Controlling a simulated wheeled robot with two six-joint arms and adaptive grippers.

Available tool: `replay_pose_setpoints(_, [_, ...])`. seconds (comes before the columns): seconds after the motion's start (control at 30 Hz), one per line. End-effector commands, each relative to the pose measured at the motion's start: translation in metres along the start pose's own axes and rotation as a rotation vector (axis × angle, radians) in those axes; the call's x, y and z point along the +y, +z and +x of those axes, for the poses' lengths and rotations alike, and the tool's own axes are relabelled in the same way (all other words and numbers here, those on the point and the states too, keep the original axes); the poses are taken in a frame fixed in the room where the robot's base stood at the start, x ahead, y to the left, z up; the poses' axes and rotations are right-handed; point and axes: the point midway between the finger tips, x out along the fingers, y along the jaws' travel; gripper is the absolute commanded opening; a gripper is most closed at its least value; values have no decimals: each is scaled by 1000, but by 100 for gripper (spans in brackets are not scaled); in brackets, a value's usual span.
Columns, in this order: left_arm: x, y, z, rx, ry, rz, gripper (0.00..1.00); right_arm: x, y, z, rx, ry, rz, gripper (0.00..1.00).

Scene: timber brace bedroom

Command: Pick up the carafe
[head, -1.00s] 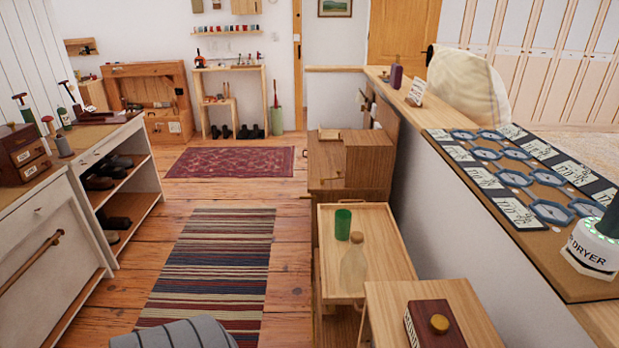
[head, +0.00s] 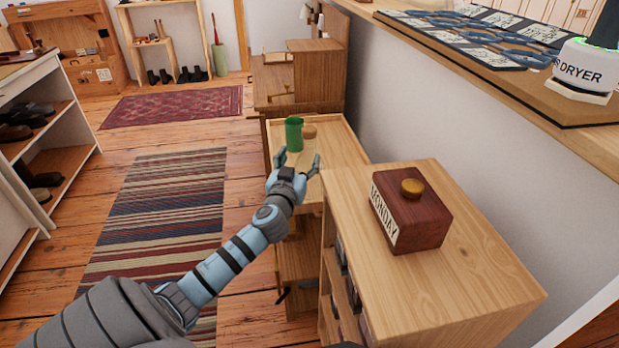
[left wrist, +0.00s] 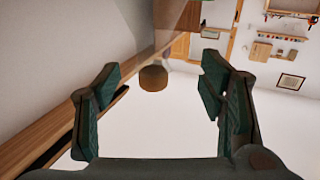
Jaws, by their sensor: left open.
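The carafe (head: 309,132) stands on the light wooden table beside a green cup (head: 294,135). I cannot tell the exact gap. My right gripper is not in view.
A nearer wooden cabinet (head: 470,275) bears a dark red box (head: 420,215) with a brass knob, right of my arm. A taller brown cabinet (head: 318,80) stands behind the table. A ledge and wall run along the right. The striped rug (head: 160,215) lies on open floor.

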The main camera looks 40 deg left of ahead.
Motion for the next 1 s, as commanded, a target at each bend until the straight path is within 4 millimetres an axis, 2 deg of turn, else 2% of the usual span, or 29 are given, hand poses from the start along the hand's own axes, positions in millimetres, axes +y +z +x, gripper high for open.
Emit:
replay_pose_setpoints(0.03, [0, 2, 10, 1, -1, -2, 64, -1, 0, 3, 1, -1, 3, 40])
replay_pose_setpoints(0.27, [6, 4, 44, -2, 1, -3, 64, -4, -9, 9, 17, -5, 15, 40])
replay_pose_setpoints(0.4, [9, 6, 70, -3, 1, -2, 64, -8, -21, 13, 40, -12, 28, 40])
replay_pose_setpoints(0.5, [9, 5, 78, -4, 2, -1, 64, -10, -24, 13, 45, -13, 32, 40])
replay_pose_setpoints(0.67, [9, 4, 78, -3, 3, 0, 64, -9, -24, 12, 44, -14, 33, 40])
replay_pose_setpoints(1.0, [10, 5, 78, -4, 4, 0, 11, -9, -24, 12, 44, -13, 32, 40])
